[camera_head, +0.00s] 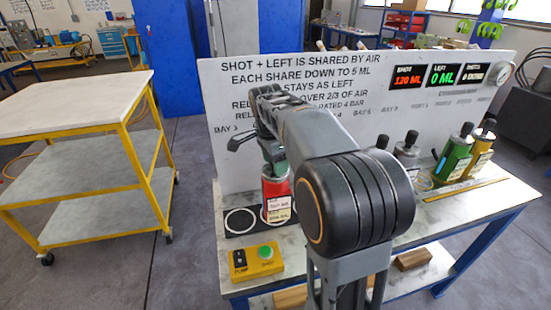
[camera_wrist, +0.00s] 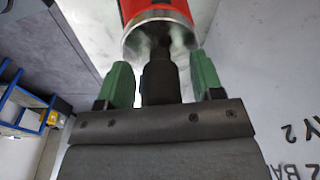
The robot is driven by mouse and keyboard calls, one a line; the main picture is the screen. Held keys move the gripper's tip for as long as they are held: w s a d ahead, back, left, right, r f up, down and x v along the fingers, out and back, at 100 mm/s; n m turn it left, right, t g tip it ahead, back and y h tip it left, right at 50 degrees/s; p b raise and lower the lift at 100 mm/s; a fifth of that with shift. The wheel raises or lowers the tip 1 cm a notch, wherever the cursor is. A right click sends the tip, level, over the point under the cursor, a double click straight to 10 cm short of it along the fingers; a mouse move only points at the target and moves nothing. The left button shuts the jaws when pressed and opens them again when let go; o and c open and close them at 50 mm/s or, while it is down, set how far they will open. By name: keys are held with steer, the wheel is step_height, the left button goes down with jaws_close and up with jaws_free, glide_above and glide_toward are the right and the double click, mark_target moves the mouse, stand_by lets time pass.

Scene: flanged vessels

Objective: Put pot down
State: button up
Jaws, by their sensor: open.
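The red pot (camera_head: 276,188) with a pale label stands upright at the left part of the bench, on the dark strip with white rings (camera_head: 240,220). My gripper (camera_head: 271,150) is above it, around its top. In the wrist view the red pot (camera_wrist: 160,5) shows its metal rim and a dark stem. My gripper (camera_wrist: 161,84) is open there, with one green finger pad on each side of the stem and gaps between. My arm hides part of the bench in the head view.
A yellow box with a green button (camera_head: 257,260) lies in front of the strip. Grey (camera_head: 407,152), green (camera_head: 453,158) and yellow (camera_head: 481,150) vessels stand at the right. A lettered panel (camera_head: 232,110) rises behind. A yellow cart (camera_head: 75,98) stands left, across open floor.

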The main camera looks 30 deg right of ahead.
step_height(320, 180, up, 12)
steer(key=a+p, duration=0.1)
steer(key=a, duration=0.1)
steer(key=s+a+f+n+t, duration=0.2)
steer(key=s+a+f+n, duration=0.1)
steer(key=s+f+n, duration=0.5)
steer(key=s+a+f+n+t+y, duration=0.1)
steer(key=s+a+f+n, duration=0.3)
steer(key=s+f+n, duration=0.4)
steer(key=shift+a+f+n+t, duration=0.15)
steer(key=shift+f+n+t, duration=0.4)
steer(key=shift+n, duration=0.45)
